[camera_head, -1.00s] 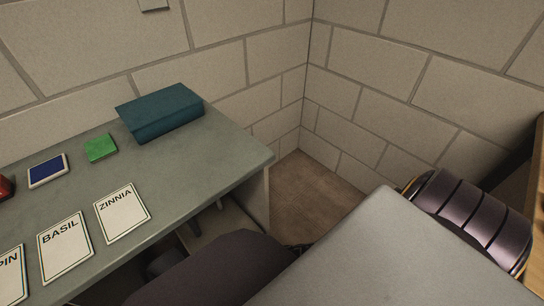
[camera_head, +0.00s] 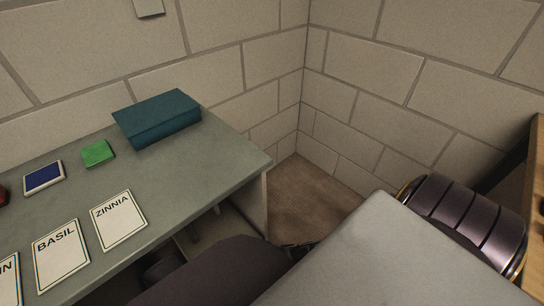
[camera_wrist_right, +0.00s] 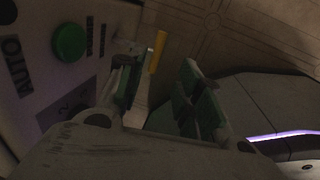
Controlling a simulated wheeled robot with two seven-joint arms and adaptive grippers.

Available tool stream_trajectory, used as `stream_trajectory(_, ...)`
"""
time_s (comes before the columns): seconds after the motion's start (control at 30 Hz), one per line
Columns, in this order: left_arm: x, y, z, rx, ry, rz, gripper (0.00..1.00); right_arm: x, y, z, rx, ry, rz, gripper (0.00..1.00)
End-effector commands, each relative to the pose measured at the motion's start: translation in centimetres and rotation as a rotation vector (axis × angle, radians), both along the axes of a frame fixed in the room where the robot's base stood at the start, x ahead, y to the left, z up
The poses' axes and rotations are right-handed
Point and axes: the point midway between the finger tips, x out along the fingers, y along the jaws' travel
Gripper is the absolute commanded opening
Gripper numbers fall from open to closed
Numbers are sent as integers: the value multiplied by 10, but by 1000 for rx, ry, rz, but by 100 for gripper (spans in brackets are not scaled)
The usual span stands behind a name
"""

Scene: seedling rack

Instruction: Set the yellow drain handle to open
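The yellow drain handle (camera_wrist_right: 157,52) shows in the right wrist view as a narrow yellow bar near the top centre, close beside the tip of the left-hand finger. Its mount and its setting cannot be made out. My right gripper (camera_wrist_right: 164,84) is open, with a clear gap between its green-padded fingers and nothing held. The handle appears just past the fingertips, toward the left finger; I cannot tell whether they touch. The handle does not show in the head view. My left gripper is not in view.
A panel (camera_wrist_right: 35,55) with a green button (camera_wrist_right: 69,43) and the word AUTO stands left of my right gripper. In the head view, a grey-green table (camera_head: 190,175) holds a teal box (camera_head: 158,118), a green block (camera_head: 97,153) and name cards (camera_head: 119,219). Block walls form a corner behind.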

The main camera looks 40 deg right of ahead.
Motion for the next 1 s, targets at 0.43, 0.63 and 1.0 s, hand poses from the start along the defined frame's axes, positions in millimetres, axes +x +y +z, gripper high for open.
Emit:
stream_trajectory(0.43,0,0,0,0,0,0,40,-8,-1,36,0,1,1,35)
stream_trajectory(0.63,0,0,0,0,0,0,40,-10,-1,42,-1,2,0,35)
stream_trajectory(1.0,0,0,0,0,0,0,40,-10,-1,42,0,2,0,35)
